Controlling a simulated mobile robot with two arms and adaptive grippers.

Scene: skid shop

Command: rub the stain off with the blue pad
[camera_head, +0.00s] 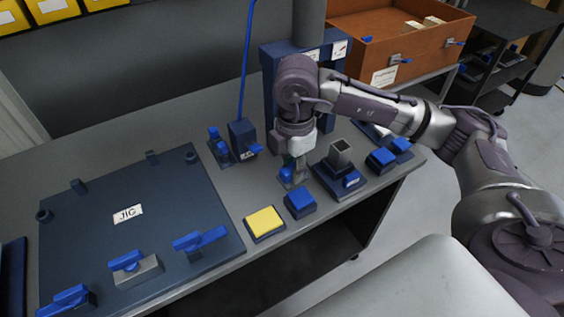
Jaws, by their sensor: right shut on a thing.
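My right gripper (293,163) points down over the grey bench, close above its top, near the front edge. Its fingers are small and partly hidden by its own body. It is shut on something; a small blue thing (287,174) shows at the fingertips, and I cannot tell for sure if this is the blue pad. A blue block (300,203) on a dark base stands just in front of the gripper, apart from it. I cannot make out a stain; the bench around the fingertips is partly covered. My left gripper is not in view.
A yellow pad (264,222) on a dark base lies left of the blue block. A dark holder with a square tube (341,156) and more blue blocks (382,159) stand to the right. A JIG plate (90,225) with blue-handled clamps fills the left. A blue-handled post (243,138) stands behind.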

